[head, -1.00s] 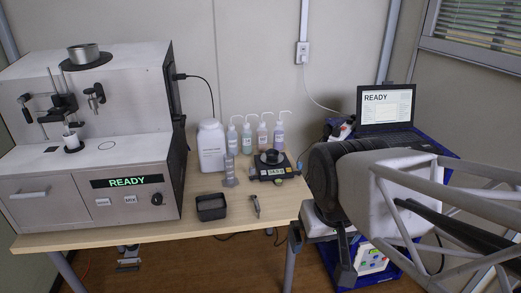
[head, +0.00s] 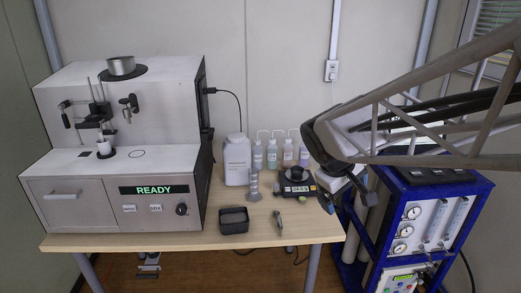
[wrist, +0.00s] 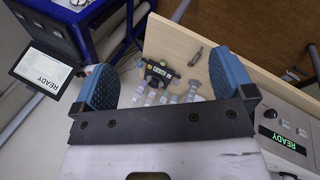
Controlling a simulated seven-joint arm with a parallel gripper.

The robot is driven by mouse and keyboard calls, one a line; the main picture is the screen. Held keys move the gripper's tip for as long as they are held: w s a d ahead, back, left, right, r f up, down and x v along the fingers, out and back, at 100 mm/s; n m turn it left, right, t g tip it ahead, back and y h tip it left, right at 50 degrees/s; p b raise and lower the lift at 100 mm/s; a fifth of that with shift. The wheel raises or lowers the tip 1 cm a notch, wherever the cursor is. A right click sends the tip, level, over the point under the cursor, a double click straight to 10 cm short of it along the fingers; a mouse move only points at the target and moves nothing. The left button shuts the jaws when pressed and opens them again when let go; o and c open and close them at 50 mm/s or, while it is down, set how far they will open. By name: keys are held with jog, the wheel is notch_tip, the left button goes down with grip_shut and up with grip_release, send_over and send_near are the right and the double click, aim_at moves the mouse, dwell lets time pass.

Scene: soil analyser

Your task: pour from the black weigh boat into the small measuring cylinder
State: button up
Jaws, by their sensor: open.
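A round, dark dish, which looks like the black weigh boat (head: 297,174), sits on the black balance (head: 296,190) at the right of the table. The balance also shows between my fingers in the wrist view (wrist: 158,72). The small, clear measuring cylinder (head: 254,187) stands upright just left of the balance. Its contents are too small to tell. My gripper (head: 343,195), with blue padded fingers, is open and empty above the table's right edge, right of the balance. In the wrist view the fingers (wrist: 165,82) are wide apart, touching nothing.
A dark, open rectangular tray (head: 233,221) and a small grey tool (head: 278,222) lie at the front. A white jar (head: 236,160) and several wash bottles (head: 272,155) stand behind. The analyser (head: 120,150) fills the left. A blue-framed cart (head: 425,225) stands right of the table.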

jog(key=w+d+f+n+t+h, duration=0.1)
jog(key=w+f+n+h, duration=0.3)
jog(key=w, duration=1.2)
jog(key=w+d+f+n+t+h, duration=0.15)
jog(key=w+f+n, duration=0.4)
jog(key=w, duration=1.05)
jog(key=n+t, duration=0.5)
jog(key=n, duration=0.7)
send_near(300, 170)
jog(key=v, duration=0.2)
jog(key=shift+s+a+r, duration=0.1)
jog(key=shift+s+r, duration=0.1)
jog(key=shift+r, duration=0.05)
jog(key=shift+x, duration=1.3)
jog(key=shift+x, duration=2.55)
jog(key=shift+c, duration=0.5)
